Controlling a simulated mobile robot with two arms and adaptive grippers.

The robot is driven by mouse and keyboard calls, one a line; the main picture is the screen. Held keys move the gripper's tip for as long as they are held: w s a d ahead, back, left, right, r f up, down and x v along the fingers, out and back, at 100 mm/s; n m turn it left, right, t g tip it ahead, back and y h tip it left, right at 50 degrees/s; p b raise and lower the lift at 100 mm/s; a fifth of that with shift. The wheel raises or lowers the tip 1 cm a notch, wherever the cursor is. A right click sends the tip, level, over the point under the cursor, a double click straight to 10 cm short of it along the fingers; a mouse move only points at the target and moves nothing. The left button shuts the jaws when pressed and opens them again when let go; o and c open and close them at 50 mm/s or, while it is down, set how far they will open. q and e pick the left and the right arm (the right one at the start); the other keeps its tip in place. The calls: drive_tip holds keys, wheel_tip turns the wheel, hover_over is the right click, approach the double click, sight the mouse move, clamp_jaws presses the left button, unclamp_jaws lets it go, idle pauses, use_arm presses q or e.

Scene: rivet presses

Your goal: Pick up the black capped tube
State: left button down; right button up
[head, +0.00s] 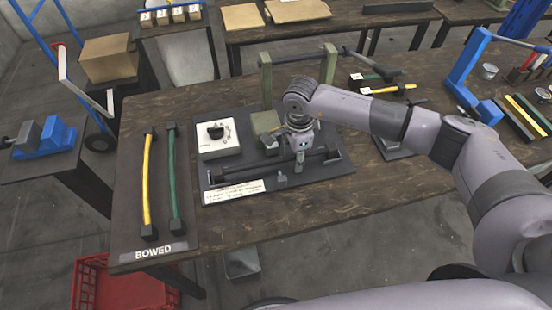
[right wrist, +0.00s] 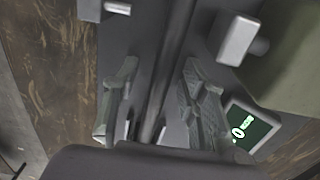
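A black capped tube (head: 258,170) lies across the dark press fixture (head: 335,188) on the wooden table, with dark blocks at its ends. My right gripper (head: 299,172) points down over the right half of the tube and hides part of it. In the right wrist view the dark tube (right wrist: 168,65) runs between the two fingers of my right gripper (right wrist: 158,110). The fingers stand apart with a visible gap on each side of the tube. My left gripper is not in view.
A "BOWED" tray (head: 125,222) at left holds a yellow tube (head: 146,190) and a green tube (head: 173,180). A white dial box (head: 219,140) and an olive press frame (head: 266,85) stand behind the tube. Yellow and green tubes lie at back right. A red crate (head: 105,288) stands below.

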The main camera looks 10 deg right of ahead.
clamp_jaws()
idle(0.5)
